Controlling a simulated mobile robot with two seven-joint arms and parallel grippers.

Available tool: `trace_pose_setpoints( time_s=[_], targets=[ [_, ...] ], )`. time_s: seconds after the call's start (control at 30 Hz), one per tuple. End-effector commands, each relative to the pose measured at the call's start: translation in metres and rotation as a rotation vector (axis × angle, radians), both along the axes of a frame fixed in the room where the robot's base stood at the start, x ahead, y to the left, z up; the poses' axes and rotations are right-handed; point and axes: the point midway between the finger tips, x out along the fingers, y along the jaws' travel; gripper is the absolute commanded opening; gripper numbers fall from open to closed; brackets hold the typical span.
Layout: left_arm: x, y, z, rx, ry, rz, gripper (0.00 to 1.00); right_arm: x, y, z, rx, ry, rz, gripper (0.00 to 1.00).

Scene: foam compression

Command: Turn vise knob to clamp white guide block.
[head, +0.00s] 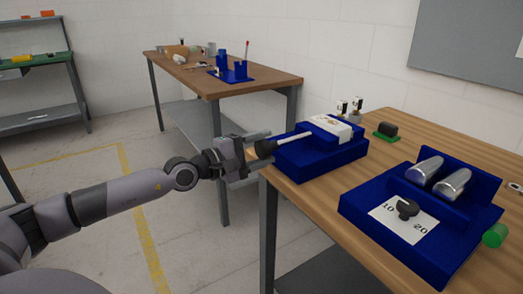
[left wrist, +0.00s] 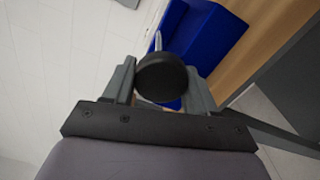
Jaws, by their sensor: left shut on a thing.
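The blue vise (head: 322,157) stands on the wooden table; part of its blue body also shows in the left wrist view (left wrist: 207,50). The white guide block (head: 330,127) sits on top of the vise, at its far end. A metal rod runs from the vise to the round black vise knob (head: 265,149) at the table's edge. My left gripper (head: 252,153) is at the knob, shut on it. In the left wrist view the knob (left wrist: 162,78) lies between the two fingers (left wrist: 160,88). My right gripper is in neither view.
A blue fixture (head: 365,217) with two metal cylinders and a dial marked 10 and 20 stands nearer on the same table. A green part with a black top (head: 387,131) lies behind. Another wooden table (head: 190,75) with blue parts stands farther back.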

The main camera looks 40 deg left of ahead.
Motion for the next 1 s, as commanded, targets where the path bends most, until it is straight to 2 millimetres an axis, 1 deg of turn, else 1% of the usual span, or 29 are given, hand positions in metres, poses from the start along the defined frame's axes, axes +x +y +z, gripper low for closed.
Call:
trace_pose_setpoints(
  time_s=[0.1,0.3,0.83,0.87,0.9,0.93,1.0],
  targets=[
    [-0.0001,0.0001,-0.0009,0.056,-0.02,-0.001,0.26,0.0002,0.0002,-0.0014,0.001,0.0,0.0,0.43],
    [0.0,0.0001,-0.0003,0.112,-0.043,-0.001,0.26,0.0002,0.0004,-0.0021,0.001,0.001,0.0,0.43],
    [0.0,0.0003,0.0002,0.133,-0.053,-0.001,0.26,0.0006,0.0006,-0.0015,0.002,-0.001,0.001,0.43],
    [0.0,0.0003,0.0002,0.133,-0.053,-0.001,0.6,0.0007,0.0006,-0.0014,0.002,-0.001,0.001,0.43],
    [0.0,0.0003,0.0002,0.133,-0.053,-0.001,0.73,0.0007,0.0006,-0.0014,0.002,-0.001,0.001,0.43],
    [0.0,0.0003,0.0002,0.133,-0.053,-0.001,0.79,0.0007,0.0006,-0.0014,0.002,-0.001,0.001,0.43],
    [0.0,0.0003,0.0003,0.132,-0.053,0.0,0.79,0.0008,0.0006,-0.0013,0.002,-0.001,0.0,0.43]
  ],
)
